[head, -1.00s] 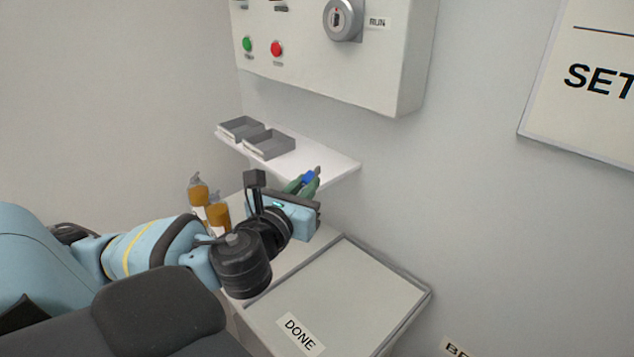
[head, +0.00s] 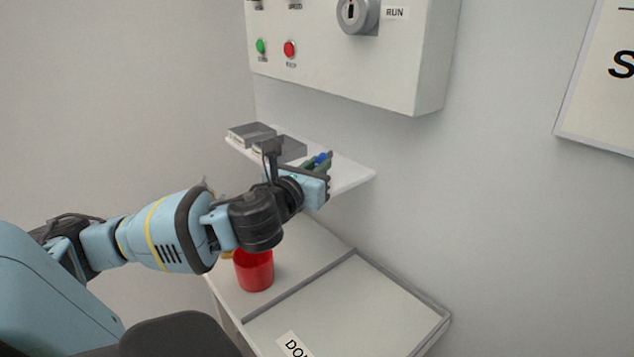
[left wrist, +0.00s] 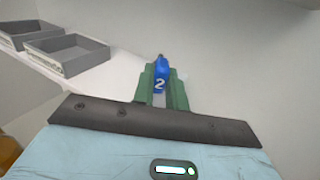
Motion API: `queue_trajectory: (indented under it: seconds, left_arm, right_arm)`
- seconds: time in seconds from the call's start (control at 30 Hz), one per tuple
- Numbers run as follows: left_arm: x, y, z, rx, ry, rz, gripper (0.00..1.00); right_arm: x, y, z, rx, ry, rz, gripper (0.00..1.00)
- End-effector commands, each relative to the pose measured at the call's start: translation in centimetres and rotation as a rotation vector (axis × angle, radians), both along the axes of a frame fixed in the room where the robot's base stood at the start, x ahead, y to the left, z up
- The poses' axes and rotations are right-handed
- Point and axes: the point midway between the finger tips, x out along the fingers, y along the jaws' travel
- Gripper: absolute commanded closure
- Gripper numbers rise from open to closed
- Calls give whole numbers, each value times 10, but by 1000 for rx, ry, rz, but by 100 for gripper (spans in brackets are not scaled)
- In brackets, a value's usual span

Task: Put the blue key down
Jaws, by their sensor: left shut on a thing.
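The blue key (left wrist: 161,70), marked with a 2, is pinched between the green fingers of my left gripper (left wrist: 161,88) in the left wrist view. In the head view the blue key (head: 321,158) shows as a small blue patch at the tip of my left gripper (head: 318,164). The gripper is over or beside the right part of the white wall shelf (head: 350,176); I cannot tell whether the key touches it. My right gripper is not in view.
Two grey trays sit on the shelf's left part, the nearer one (left wrist: 68,54) and the farther one (left wrist: 18,33). A control box (head: 350,60) hangs above. Below are a red cup (head: 254,272) and a framed DONE panel (head: 360,305). The shelf's right end looks clear.

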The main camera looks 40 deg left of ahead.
Motion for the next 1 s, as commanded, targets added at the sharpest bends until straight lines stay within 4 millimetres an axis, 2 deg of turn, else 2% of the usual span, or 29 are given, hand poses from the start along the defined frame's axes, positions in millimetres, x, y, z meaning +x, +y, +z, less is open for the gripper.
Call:
queue_trajectory:
  seconds: [0.03, 0.1, 0.2, 0.6, 0.63, 0.77, 1.0]
  left_arm:
    - [0, -1, -14, -3, 10, -2, 100]
    - [-1, -1, -25, -3, 10, -1, 100]
    - [-1, -1, -34, -2, 8, -2, 100]
    - [-1, -1, -37, -2, 5, -2, 100]
    - [-1, -1, -37, -2, 5, -2, 84]
    - [-1, -1, -37, -2, 5, -1, 67]
    - [-1, -1, -36, -2, 5, -1, 64]
  right_arm:
    - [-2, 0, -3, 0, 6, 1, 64]
    - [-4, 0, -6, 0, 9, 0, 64]
    - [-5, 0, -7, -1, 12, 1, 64]
    - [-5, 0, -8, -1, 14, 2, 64]
    - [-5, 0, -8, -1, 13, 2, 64]
    - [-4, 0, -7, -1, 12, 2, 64]
    - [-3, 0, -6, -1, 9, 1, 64]
